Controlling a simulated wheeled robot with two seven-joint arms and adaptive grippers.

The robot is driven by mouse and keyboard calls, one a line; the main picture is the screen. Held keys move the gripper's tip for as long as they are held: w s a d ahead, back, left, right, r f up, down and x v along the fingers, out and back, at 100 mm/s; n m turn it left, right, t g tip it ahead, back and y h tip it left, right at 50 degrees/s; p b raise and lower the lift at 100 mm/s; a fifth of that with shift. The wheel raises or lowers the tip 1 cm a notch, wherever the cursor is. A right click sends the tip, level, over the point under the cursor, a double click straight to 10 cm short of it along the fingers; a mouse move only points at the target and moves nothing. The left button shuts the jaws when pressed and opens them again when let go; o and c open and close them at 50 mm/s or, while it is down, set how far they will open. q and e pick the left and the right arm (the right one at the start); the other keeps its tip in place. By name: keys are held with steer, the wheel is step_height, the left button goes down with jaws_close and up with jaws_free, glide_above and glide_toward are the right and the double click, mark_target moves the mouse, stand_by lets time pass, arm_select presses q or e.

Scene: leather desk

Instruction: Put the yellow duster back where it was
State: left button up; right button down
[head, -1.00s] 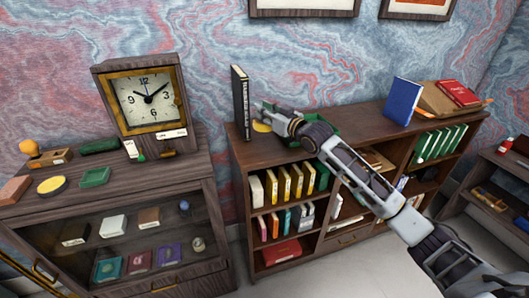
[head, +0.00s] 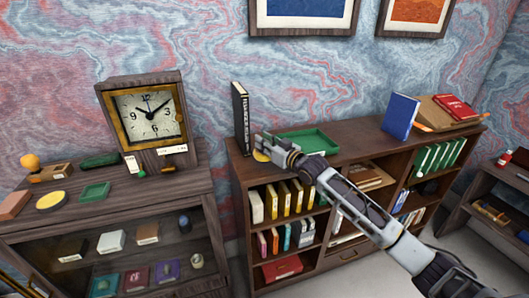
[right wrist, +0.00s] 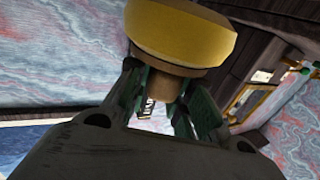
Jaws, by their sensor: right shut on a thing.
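The yellow duster (head: 260,156) has a round yellow head and a brown handle. It shows large in the right wrist view (right wrist: 180,32). My right gripper (head: 264,144) is shut on its handle, with the yellow head beyond the fingertips. In the head view it is at the left front of the bookcase top (head: 350,150), just in front of an upright black book (head: 240,118). I cannot tell whether the duster touches the wood. My left gripper is not in view.
A green tray (head: 322,150) lies right of my gripper, partly behind it. A blue book (head: 400,117) stands further right. A gap separates cabinet and bookcase.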

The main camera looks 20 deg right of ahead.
steer(key=shift+f, duration=0.25)
steer(key=shift+f, duration=1.85)
steer(key=shift+f, duration=0.15)
steer(key=c, duration=1.3)
jaws_free()
steer(key=shift+o, duration=0.2)
steer(key=shift+s, duration=0.1)
steer(key=b+v, duration=0.1)
steer(key=v, duration=1)
steer(key=shift+s+d, duration=0.25)
steer(key=shift+s, duration=0.1)
